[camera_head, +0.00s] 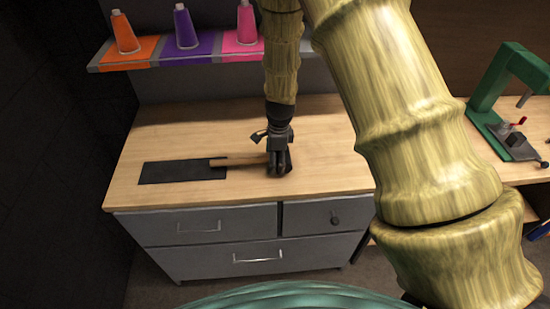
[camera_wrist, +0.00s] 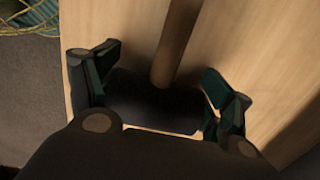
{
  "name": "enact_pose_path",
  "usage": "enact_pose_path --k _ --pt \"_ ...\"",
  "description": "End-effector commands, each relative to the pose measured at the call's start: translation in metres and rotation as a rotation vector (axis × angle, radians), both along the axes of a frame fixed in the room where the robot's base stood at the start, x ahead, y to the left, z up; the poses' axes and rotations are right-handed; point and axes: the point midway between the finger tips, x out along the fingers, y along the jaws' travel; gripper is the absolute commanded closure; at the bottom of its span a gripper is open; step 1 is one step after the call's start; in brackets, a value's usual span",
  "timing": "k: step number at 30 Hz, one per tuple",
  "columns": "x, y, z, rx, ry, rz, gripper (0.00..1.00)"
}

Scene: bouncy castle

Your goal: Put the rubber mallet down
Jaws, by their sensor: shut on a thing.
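My gripper (camera_head: 279,160) points down over the wooden worktop of the grey cabinet. It is shut on the black head of the rubber mallet; the head (camera_wrist: 150,103) shows between the two fingers in the wrist view. The mallet's wooden handle (camera_head: 238,162) reaches left from my gripper, about level. Its far end overlaps the right end of a dark rectangular mat (camera_head: 178,173) in the head view. I cannot tell whether the mallet touches the worktop. The fingers hide much of the head in the head view.
The worktop (camera_head: 335,170) is bare right of my gripper. A shelf (camera_head: 205,62) behind holds orange (camera_head: 125,35), purple (camera_head: 185,28) and pink (camera_head: 246,25) cone-shaped things on matching patches. A green clamp-like tool (camera_head: 492,95) stands at the right. My arm hides the middle right.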

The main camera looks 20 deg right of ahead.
Motion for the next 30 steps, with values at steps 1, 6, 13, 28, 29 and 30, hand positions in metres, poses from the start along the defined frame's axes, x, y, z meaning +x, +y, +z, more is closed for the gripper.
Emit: enact_pose_path --k 1,6,13,28,29,30 --pt "-0.0005 0.0002 -0.0023 0.002 0.002 -0.001 0.59" --pt "0.0007 0.0001 -0.0087 0.0 -0.002 0.0 0.59" --pt "0.0003 0.0001 -0.0099 0.001 -0.001 0.0 0.59" --pt "0.0 0.0001 -0.0116 0.001 0.0 0.0 0.0" --pt "0.0 0.0001 -0.0116 0.001 0.0 0.0 0.0" --pt "0.0 0.0001 -0.0111 0.001 -0.001 0.0 0.0"
